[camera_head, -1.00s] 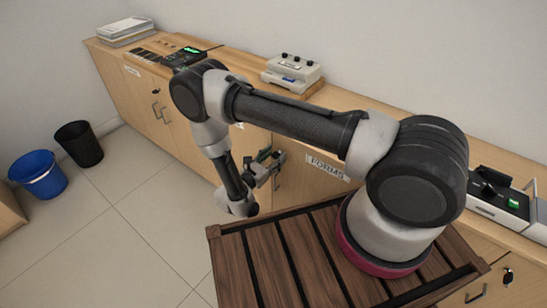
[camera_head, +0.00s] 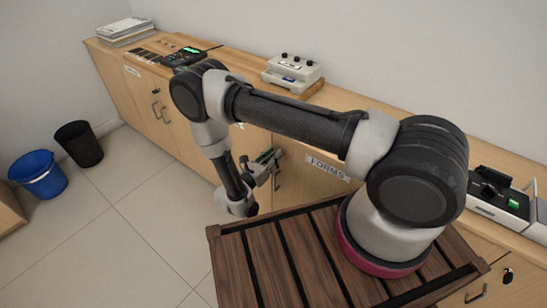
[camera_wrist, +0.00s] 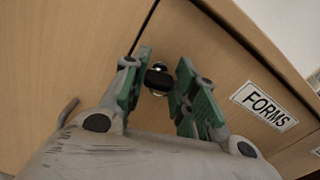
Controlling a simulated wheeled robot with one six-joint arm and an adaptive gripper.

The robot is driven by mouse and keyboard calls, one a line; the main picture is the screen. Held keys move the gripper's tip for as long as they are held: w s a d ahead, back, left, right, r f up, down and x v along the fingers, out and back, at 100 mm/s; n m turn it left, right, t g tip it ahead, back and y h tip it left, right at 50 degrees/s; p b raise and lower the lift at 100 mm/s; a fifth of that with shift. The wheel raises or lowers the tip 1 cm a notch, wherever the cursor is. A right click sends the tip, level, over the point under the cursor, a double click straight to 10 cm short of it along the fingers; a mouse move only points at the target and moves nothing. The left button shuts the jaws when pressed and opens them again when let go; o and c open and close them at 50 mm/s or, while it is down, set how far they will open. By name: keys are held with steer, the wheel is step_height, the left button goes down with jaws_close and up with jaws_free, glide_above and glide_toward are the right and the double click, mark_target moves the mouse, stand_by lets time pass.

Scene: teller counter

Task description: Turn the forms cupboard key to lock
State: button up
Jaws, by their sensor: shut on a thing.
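The forms cupboard door (camera_wrist: 215,60) carries a white label reading FORMS (camera_wrist: 265,106); the label also shows in the head view (camera_head: 328,168). In the wrist view a dark key (camera_wrist: 158,78) sits at a round silver lock (camera_wrist: 160,67) near the door's edge. My gripper (camera_wrist: 162,80) has its green-padded fingers on either side of the key and is shut on it. In the head view my gripper (camera_head: 268,163) is at the cupboard front, left of the label. The key is hidden there, and its exact turn angle is hard to tell.
A grey device (camera_head: 292,72) and a dark terminal (camera_head: 185,57) stand on the wooden counter (camera_head: 360,108). A blue bin (camera_head: 38,175) and a black bin (camera_head: 79,145) stand on the floor at left. Floor (camera_head: 140,220) left of my base is clear.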

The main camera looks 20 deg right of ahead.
steer(key=n, duration=1.1)
steer(key=shift+w+f, duration=0.1)
steer(key=shift+a+n, duration=0.1)
steer(key=shift+n, duration=1.8)
steer(key=shift+f, duration=0.1)
steer(key=o, duration=1)
steer(key=shift+o, duration=0.2)
steer(key=v, duration=1.2)
